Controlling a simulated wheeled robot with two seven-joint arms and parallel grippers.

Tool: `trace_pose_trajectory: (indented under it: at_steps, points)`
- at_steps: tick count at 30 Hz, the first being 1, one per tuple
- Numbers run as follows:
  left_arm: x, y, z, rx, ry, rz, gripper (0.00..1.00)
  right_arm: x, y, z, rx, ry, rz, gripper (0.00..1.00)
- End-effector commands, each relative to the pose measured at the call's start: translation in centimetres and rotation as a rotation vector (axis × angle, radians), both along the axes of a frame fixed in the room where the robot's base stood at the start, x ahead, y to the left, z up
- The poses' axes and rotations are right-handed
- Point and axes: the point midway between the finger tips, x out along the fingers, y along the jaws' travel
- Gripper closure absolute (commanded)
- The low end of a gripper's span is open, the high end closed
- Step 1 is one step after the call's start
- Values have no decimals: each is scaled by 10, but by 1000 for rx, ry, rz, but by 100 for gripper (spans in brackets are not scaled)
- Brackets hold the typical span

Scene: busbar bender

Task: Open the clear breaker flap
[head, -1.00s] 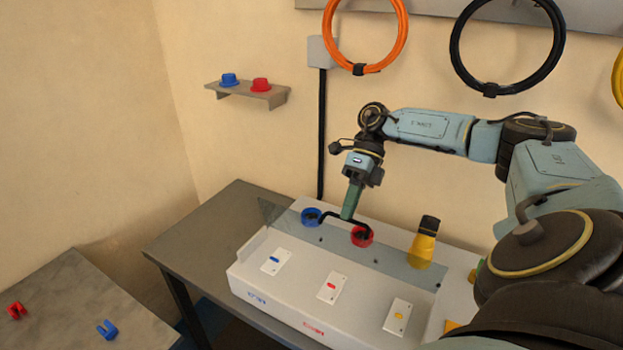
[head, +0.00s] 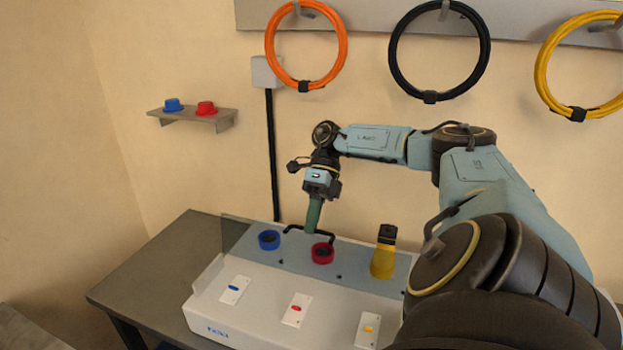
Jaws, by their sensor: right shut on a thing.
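The clear breaker flap (head: 237,234) is a see-through bluish panel at the back of the white breaker box. It stands tilted up behind and over the row of round sockets, and its left end reaches past the box. Its exact angle is hard to tell. My right gripper (head: 313,229) points down at the flap and is shut on its black bar handle (head: 291,228), above and behind the blue ring (head: 269,240) and red ring (head: 322,253). The fingertips are partly hidden against the dark handle. My left gripper is out of view.
The white breaker box (head: 257,312) has blue, red and yellow switch plates in front. A yellow plug with a black top (head: 384,262) stands at the right. A wall shelf (head: 195,119) holds blue and red caps. Cable coils hang above. The grey table (head: 145,270) is clear at left.

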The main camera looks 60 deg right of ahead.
Motion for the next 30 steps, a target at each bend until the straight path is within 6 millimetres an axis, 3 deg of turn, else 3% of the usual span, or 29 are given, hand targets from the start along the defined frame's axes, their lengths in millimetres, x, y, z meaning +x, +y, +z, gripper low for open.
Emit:
trace_pose_trajectory:
  at_steps: [1, 5, 6, 11, 30]
  points:
    - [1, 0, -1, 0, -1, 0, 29, -3, -2, -13, -20, 18, -3, 100]
    - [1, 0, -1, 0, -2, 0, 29, -3, -3, -13, -20, 18, -3, 100]
    - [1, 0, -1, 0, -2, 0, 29, -3, -3, -13, -20, 18, -4, 89]
    - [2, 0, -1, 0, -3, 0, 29, -3, -3, -12, -20, 18, -4, 69]
    - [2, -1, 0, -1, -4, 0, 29, -2, -4, -7, -21, 12, -5, 69]
